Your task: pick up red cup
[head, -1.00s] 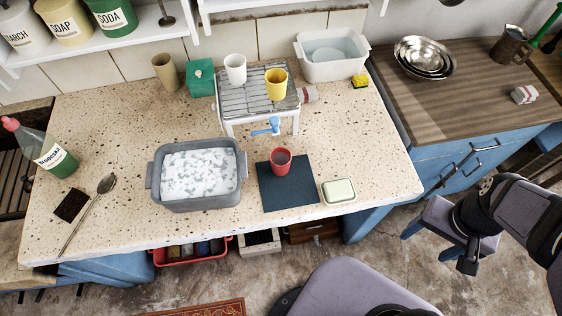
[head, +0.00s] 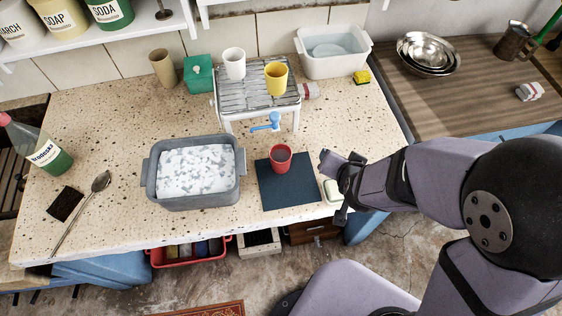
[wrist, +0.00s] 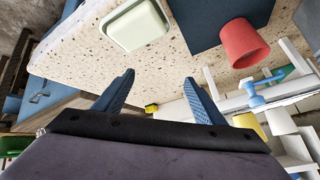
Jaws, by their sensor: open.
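The red cup (head: 281,158) stands upright on a dark square mat (head: 288,194) near the front of the speckled counter. It also shows in the wrist view (wrist: 242,45), on the mat's edge side toward the rack. My gripper (head: 335,178) is over the counter's right front part, to the right of the cup and apart from it. In the wrist view my gripper (wrist: 158,90) has its two blue fingers spread with nothing between them.
A pale soap dish (head: 331,191) sits right beside my gripper, partly hidden by it. A grey basin of suds (head: 195,205) is left of the mat. A slatted rack (head: 258,97) behind holds a white cup (head: 234,64) and a yellow cup (head: 276,82). A blue tap-like piece (head: 272,122) juts toward the mat.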

